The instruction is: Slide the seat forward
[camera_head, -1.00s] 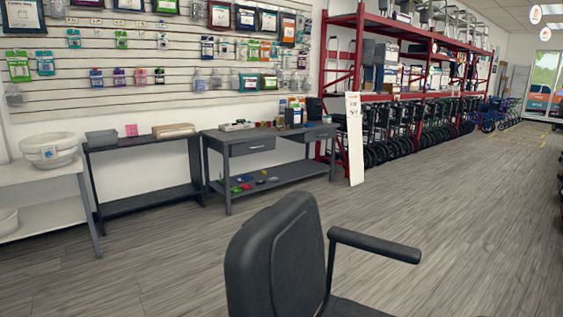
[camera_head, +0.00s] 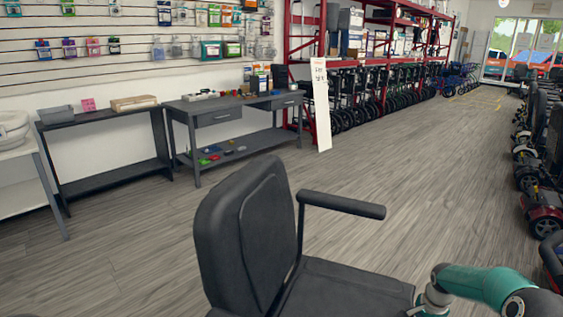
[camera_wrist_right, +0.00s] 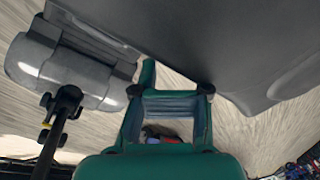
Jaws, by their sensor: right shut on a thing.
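The black seat (camera_head: 335,285) shows in the head view at the bottom centre, with its upright backrest (camera_head: 245,230) on the left and an armrest (camera_head: 342,204) behind it. My teal right arm comes in at the lower right, and its grey wrist end meets the seat cushion's right edge. The gripper itself is hidden there. In the right wrist view my right gripper (camera_wrist_right: 174,88) is against a large dark grey surface, which looks like the seat (camera_wrist_right: 215,40). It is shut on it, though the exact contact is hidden. My left gripper is in no view.
A grey rounded part (camera_wrist_right: 65,75) with a black bar is left of the gripper in the wrist view. In the head view a workbench (camera_head: 235,109) and red shelving (camera_head: 300,65) stand behind, and scooters (camera_head: 545,208) line the right. The floor between is clear.

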